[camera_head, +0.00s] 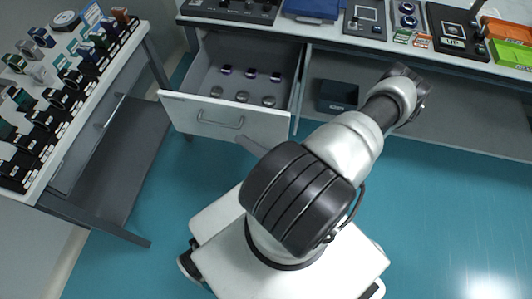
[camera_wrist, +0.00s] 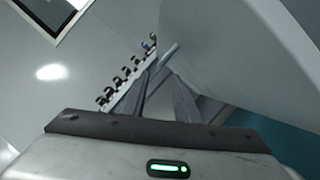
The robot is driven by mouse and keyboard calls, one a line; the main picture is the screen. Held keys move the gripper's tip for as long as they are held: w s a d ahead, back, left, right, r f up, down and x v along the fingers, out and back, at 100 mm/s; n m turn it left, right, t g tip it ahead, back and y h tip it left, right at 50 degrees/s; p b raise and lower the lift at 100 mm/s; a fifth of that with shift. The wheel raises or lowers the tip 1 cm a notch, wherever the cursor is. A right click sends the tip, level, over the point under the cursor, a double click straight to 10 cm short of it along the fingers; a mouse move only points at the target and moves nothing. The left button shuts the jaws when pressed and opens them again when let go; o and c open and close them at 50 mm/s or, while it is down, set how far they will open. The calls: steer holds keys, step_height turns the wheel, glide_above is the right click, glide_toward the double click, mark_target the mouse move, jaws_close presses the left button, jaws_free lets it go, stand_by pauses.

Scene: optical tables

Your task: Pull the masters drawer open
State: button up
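The drawer (camera_head: 190,108) under the back table is pulled out, showing its inside. Its white front has a grey bar handle (camera_head: 220,121). Inside lie three small dark pieces with purple tops (camera_head: 250,73) and three round grey discs (camera_head: 242,97). No label is readable. The wrist view shows the gripper's body at the bottom. A large pale surface fills its right side, with a grey bar (camera_wrist: 168,57) near the middle. I cannot tell whether the fingers are around that bar or apart from it.
A left table (camera_head: 92,92) holds rows of optics mounts. The back table carries a blue case (camera_head: 313,9), dark devices and orange and green boxes (camera_head: 510,54). A dark box (camera_head: 338,95) sits on the shelf right of the drawer. The teal floor at right is clear.

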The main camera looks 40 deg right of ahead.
steer(key=v, duration=0.7)
stand_by(0.4)
